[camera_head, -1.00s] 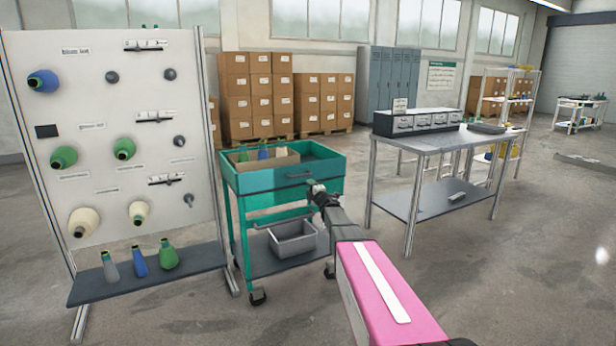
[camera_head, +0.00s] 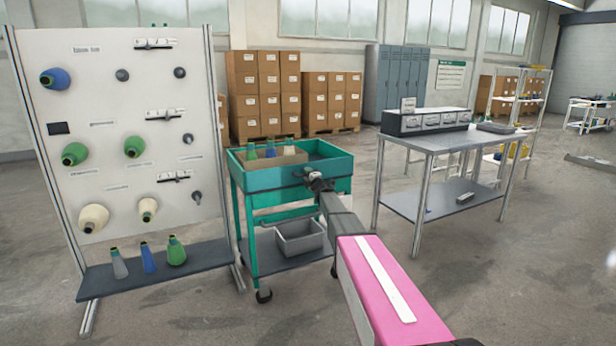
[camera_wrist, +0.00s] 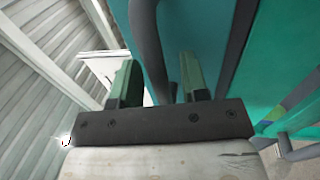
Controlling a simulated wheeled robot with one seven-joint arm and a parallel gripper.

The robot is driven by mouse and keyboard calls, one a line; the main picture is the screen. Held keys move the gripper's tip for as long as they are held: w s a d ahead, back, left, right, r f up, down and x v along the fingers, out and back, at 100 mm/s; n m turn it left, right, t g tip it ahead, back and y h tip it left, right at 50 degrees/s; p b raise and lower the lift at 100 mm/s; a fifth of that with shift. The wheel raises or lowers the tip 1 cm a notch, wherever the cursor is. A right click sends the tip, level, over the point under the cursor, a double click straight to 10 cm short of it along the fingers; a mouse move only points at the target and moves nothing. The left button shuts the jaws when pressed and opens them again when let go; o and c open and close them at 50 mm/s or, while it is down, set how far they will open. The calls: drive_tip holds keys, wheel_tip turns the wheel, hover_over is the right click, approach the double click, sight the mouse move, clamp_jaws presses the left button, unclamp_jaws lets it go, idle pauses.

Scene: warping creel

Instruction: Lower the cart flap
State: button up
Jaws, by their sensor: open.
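The teal cart (camera_head: 275,182) stands between the white creel board and the grey table. Its front flap is upright, and my gripper (camera_head: 318,182) is at the right part of it, covering the place of the dark handle. In the wrist view my gripper (camera_wrist: 158,85) is open, its two green-tipped fingers apart. A dark grey bar (camera_wrist: 150,45), seemingly the handle, runs between the fingers close to the teal panel (camera_wrist: 210,45). I cannot tell whether the fingers touch it.
The cart's top holds a cardboard box (camera_head: 265,158) with cones; a grey bin (camera_head: 300,238) sits on its lower shelf. The creel board (camera_head: 120,130) is at left, with cones. The grey table (camera_head: 455,143) stands close on the right. Floor in front is clear.

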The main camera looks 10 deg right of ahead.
clamp_jaws()
